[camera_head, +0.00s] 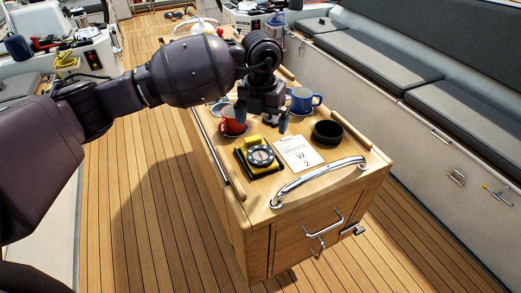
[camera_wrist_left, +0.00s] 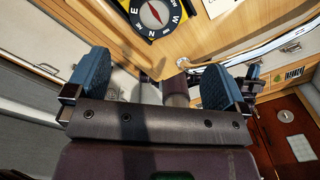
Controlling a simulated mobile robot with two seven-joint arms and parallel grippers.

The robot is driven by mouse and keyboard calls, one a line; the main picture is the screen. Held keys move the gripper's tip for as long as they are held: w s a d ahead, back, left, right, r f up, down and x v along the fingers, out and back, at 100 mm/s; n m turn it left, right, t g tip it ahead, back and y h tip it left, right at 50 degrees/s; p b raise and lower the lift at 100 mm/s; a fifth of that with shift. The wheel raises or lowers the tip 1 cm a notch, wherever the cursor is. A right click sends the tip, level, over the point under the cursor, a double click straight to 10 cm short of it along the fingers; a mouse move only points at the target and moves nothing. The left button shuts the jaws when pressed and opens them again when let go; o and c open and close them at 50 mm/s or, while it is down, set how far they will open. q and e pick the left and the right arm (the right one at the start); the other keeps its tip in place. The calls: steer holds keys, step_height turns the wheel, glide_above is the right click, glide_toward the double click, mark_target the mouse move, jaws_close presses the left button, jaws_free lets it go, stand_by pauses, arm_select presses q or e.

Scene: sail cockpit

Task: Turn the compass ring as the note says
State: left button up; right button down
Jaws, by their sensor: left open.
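The compass (camera_head: 260,157) sits in a yellow and black housing on the wooden cockpit table, with a dark round ring and a red needle. It also shows at the top of the left wrist view (camera_wrist_left: 153,14), partly cut off, with letters E, N, W on its ring. The white note (camera_head: 297,153) lies just right of it and reads "ORANGE", "W", "2"; smaller print is unreadable. My left gripper (camera_head: 264,116) is open and empty above the table, behind the compass in the head view and apart from it. Its blue fingers stand wide apart in the wrist view (camera_wrist_left: 157,80). My right gripper is not in view.
A red mug (camera_head: 233,121) on a saucer stands close left of my left gripper. A blue mug (camera_head: 304,100) stands behind right, and a black bowl (camera_head: 328,132) right of the note. A chrome handrail (camera_head: 318,180) arches along the table's front edge.

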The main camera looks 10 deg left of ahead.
mark_target(261, 154)
arm_select(q)
steer(key=f+n, duration=0.4)
steer(key=f, duration=0.1)
steer(key=f+n+p, duration=0.1)
steer(key=f+n, duration=0.3)
steer(key=f, duration=0.2)
steer(key=shift+w+a+n, duration=0.2)
steer(key=shift+n, duration=0.1)
stand_by(0.4)
steer(key=c, duration=0.8)
